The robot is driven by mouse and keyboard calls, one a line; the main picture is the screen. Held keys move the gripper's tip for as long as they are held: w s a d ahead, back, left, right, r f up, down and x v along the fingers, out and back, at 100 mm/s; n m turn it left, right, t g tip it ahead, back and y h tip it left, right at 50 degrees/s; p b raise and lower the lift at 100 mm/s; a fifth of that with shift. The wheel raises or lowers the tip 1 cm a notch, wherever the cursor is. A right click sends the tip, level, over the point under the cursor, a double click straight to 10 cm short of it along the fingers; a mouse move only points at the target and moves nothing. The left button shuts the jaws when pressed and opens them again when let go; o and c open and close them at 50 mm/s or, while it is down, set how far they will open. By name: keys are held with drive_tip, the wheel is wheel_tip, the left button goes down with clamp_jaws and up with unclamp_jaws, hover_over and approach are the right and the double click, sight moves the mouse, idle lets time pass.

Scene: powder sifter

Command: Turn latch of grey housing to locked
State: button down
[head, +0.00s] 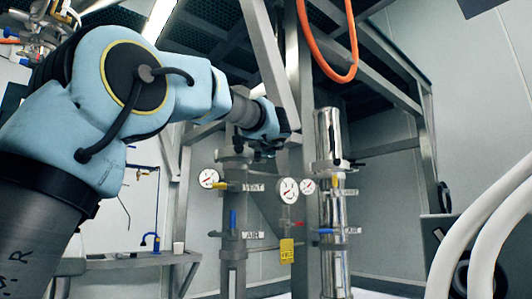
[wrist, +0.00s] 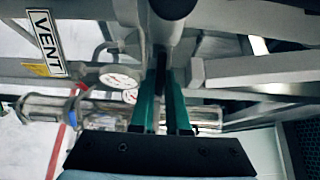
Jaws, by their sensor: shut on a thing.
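The grey housing (head: 238,172) is an upright cylinder in the middle of the head view, with VENT and AIR labels. My gripper (head: 264,152) is at the housing's top, reaching in from the upper left. In the wrist view, the green fingers of my gripper (wrist: 163,85) are closed around a narrow dark bar, which appears to be the latch (wrist: 160,62). The fingers cover much of it, and its turned position cannot be read. In the head view the latch is hidden behind my gripper.
A shiny metal cylinder (head: 333,215) stands right of the housing. Pressure gauges (head: 289,190) and coloured valve handles sit close by. Steel frame beams (head: 300,90) and an orange hose (head: 327,62) hang above. White hoses (head: 480,235) cross the lower right.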

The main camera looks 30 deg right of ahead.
idle(0.3)
drive_tip(key=c, duration=0.9)
unclamp_jaws()
drive_tip(key=shift+s, duration=0.15)
drive_tip(key=b+v, duration=0.1)
drive_tip(key=v, duration=0.9)
drive_tip(key=shift+s, duration=0.3)
drive_tip(key=shift+a, duration=0.1)
